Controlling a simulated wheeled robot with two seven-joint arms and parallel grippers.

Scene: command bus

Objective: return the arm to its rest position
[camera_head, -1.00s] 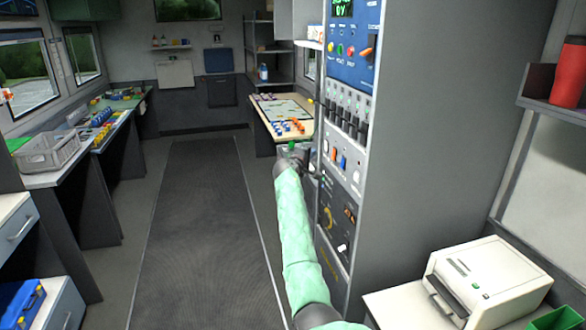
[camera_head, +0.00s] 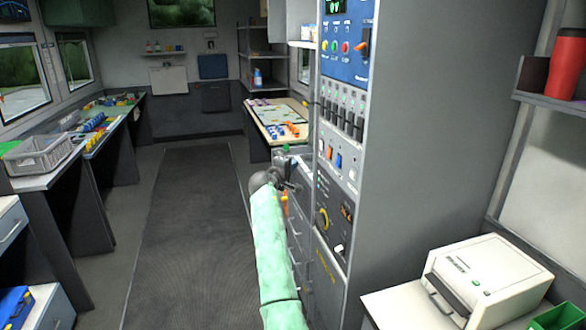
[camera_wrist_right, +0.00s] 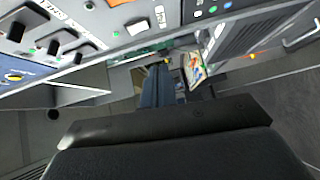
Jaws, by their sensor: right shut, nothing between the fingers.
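My right arm, in a pale green sleeve, reaches forward from the bottom middle of the head view. My right gripper (camera_head: 292,184) is at its far end, left of the tall control rack (camera_head: 333,203), and looks small and partly hidden by the wrist. In the right wrist view the dark fingers (camera_wrist_right: 158,88) are together, with nothing between them. The rack's knobs and switches fill the upper left of that view. My left gripper is not in view.
A table with a board and coloured pieces (camera_head: 262,133) stands beyond the gripper. Drawers (camera_head: 300,240) lie below it, beside the rack. A grey crate (camera_head: 38,158) sits on the left counter. A white printer (camera_head: 486,275) is at lower right. The floor mat (camera_head: 185,230) is clear.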

